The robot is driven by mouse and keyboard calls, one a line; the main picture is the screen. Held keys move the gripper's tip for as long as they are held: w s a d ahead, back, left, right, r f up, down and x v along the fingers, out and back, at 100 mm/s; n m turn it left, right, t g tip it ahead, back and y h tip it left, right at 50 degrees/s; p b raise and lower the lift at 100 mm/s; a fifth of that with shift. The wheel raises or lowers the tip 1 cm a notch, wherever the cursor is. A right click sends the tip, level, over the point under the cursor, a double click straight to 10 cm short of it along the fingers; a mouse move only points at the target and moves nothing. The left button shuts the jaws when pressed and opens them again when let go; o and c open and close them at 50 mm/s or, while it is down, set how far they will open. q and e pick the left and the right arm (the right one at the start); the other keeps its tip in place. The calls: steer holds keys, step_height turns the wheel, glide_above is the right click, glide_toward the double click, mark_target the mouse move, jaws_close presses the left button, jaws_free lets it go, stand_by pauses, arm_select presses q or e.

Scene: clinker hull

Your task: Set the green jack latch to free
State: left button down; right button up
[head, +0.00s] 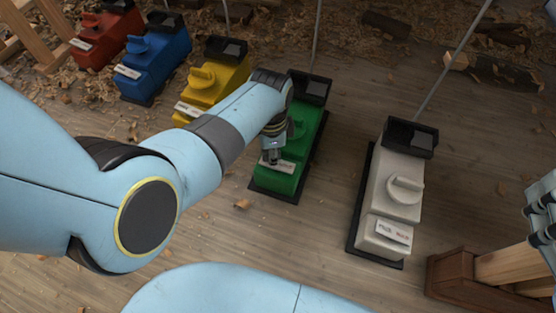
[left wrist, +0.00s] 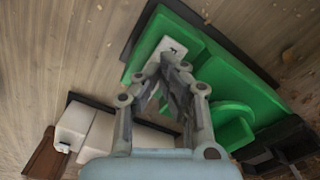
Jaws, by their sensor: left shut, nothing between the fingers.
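The green jack (head: 312,135) stands on a black base on the wooden floor, with a black block at its far end. My left arm covers much of its left side. Its round green latch (left wrist: 234,116) shows in the left wrist view beside my gripper fingers; its setting is hard to read. A small white label (left wrist: 172,50) is on the jack's near end. My left gripper (head: 271,160) points down over the label, shut and empty. In the left wrist view its fingertips (left wrist: 172,62) come together at the label's edge, apart from the latch; contact is unclear.
A white jack (head: 404,180) stands to the right; yellow (head: 227,71), blue (head: 165,58) and red (head: 108,35) jacks stand to the left. Thin rods rise from several jacks. A brown wooden block (head: 455,280) is at lower right. Bare floor separates green and white jacks.

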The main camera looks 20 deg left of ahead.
arm_select(q)
steer(key=shift+r+p, duration=2.85)
steer(key=shift+r, duration=0.4)
arm_select(e)
step_height(320, 180, up, 8)
steer(key=w+t, duration=0.1)
steer(key=shift+r, duration=0.15)
arm_select(q)
steer(key=shift+f, duration=0.1)
